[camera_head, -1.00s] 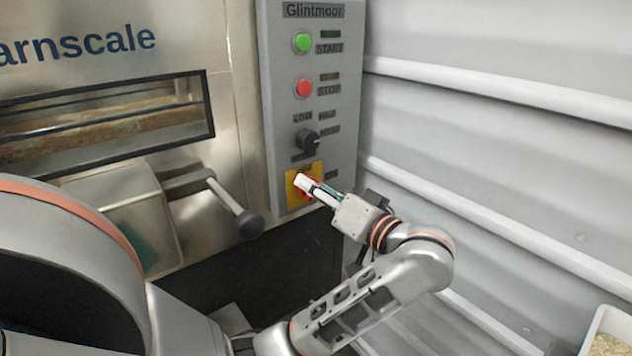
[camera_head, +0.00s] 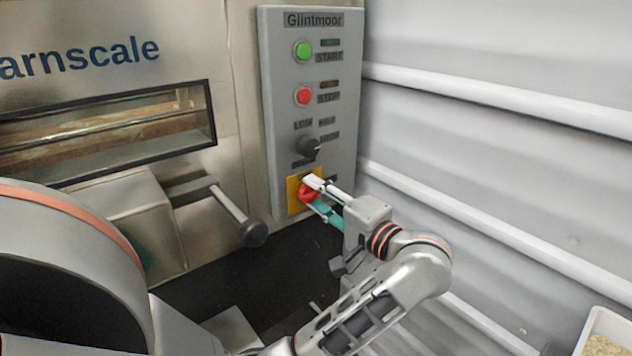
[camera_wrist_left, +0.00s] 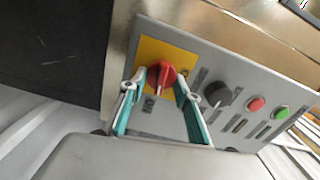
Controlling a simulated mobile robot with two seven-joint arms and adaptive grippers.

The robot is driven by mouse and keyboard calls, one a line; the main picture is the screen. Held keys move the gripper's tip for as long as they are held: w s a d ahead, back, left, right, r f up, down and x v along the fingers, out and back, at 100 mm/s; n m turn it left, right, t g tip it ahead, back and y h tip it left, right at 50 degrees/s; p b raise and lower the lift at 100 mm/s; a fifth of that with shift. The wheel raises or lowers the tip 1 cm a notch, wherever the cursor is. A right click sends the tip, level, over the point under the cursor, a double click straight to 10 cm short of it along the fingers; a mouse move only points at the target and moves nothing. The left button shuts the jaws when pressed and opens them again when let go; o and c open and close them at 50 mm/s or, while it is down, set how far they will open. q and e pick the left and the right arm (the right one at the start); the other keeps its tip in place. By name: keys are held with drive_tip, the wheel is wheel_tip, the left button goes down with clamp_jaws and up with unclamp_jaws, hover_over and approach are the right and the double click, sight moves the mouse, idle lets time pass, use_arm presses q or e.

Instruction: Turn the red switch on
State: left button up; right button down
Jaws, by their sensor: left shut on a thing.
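The red switch (camera_head: 306,195) sits on a yellow plate (camera_head: 292,192) at the bottom of the grey control panel (camera_head: 285,125). My left gripper (camera_head: 312,193) is shut on the red switch, one finger above it and one below in the head view. In the left wrist view the red knob (camera_wrist_left: 161,76) lies between the tips of the two teal-edged fingers (camera_wrist_left: 159,83). The fingers hide part of the knob and its label in the head view. My right gripper is not in view.
Above the switch are a black selector knob (camera_head: 308,147), a red stop button (camera_head: 304,96) and a green start button (camera_head: 303,50). A lever with a black ball (camera_head: 253,233) sticks out to the left. A ribbed wall (camera_head: 480,140) stands at the right.

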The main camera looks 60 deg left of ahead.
use_arm(q)
drive_tip(key=shift+m, duration=0.7)
drive_tip(key=shift+f, duration=0.1)
drive_tip(key=o, duration=1.1)
drive_tip(key=w+d, duration=0.1)
drive_tip(key=d, duration=1.1)
drive_tip(key=shift+w, duration=0.15)
